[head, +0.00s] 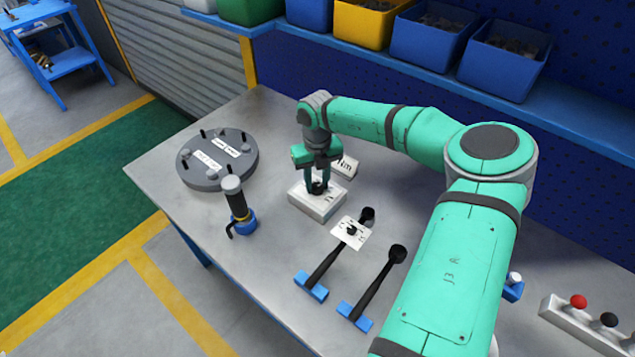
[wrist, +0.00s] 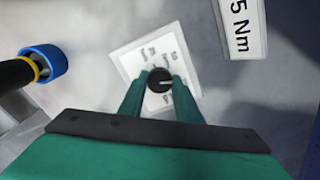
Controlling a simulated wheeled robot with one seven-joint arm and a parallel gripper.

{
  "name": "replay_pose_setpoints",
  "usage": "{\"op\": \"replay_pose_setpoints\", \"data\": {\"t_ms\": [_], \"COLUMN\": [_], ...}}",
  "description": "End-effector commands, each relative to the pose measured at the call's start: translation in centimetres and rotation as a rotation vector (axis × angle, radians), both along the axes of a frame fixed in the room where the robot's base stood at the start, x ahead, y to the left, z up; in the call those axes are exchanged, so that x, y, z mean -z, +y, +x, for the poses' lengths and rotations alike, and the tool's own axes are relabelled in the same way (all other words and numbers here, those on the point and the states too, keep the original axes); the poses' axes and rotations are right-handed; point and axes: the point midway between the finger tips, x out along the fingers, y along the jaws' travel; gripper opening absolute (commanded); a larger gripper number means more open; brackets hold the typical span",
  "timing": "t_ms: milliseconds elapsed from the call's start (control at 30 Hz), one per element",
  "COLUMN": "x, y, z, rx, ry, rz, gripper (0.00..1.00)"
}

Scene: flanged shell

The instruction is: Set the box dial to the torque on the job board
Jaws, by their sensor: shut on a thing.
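The box (head: 317,203) is a white block on the grey table, with a black dial on top. In the wrist view the dial (wrist: 159,81) is a round black knob with a light pointer line, on a white face (wrist: 130,60) with small printed marks too blurred to read. My gripper (head: 318,186) is above the box, its two green fingers shut on the dial from both sides; the fingers (wrist: 157,92) also show in the wrist view. The job board (head: 345,166) is a white plate behind the box; its visible part reads "5 Nm" in the wrist view (wrist: 240,28), the rest cut off.
A grey flanged disc (head: 218,160) with upright studs and white labels lies at the left. A black-handled tool (head: 238,206) stands in a blue holder. A button box (head: 590,322) sits far right.

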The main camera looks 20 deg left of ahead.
Motion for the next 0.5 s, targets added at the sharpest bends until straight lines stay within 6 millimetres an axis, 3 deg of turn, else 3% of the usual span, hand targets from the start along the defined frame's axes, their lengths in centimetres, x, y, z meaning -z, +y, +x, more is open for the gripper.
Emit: {"op": "replay_pose_setpoints", "data": {"t_ms": [500], "x": [-0.04], "y": [0.08], "z": [-0.03], "rx": [0.214], "ry": [0.0], "rz": [0.002], "gripper": [0.08]}}
